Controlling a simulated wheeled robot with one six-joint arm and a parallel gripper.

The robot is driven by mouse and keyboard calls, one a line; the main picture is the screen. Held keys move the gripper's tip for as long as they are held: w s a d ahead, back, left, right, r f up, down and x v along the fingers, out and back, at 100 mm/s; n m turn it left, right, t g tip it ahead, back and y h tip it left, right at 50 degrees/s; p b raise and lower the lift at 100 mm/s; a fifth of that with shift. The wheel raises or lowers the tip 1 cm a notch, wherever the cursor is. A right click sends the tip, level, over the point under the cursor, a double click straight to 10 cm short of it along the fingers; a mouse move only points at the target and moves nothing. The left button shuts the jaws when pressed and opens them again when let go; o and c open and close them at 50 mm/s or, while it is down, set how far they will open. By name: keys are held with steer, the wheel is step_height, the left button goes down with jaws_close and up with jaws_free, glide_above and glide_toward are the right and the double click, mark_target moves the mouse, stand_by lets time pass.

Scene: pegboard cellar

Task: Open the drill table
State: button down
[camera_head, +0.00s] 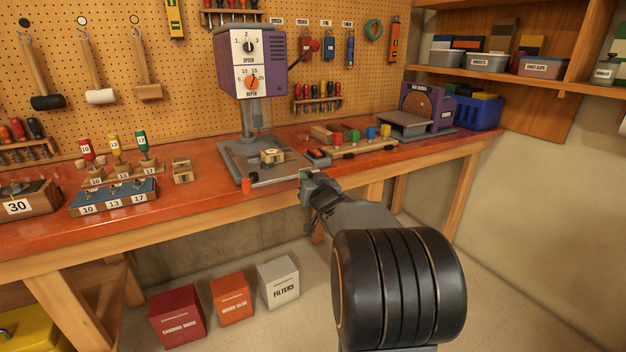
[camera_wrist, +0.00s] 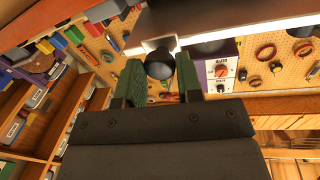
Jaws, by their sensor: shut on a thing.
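The drill press (camera_head: 252,65) stands on the red workbench, with a purple head and SPEED and DEPTH dials. Its grey drill table (camera_head: 240,160) lies low at the bench's front edge, with a small wooden piece (camera_head: 272,156) on it. My gripper (camera_head: 307,178) is at the table's front right corner. In the wrist view my gripper (camera_wrist: 160,82) has its green-padded fingers on either side of a dark round knob (camera_wrist: 159,64) and is shut on it. The drill head also shows there (camera_wrist: 222,72). The knob is hidden in the head view.
An orange cylinder (camera_head: 246,185) stands at the table's front left. Labelled boxes (camera_head: 232,300) stand on the floor below. The bench edge is close to my gripper.

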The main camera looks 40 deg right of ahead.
steer(key=shift+s+a+f, duration=0.1)
steer(key=shift+s, duration=0.1)
steer(key=c, duration=1.1)
jaws_free()
steer(key=shift+s, duration=0.1)
steer(key=o, duration=0.3)
steer(key=shift+p+v, duration=1)
steer(key=shift+v, duration=5.95)
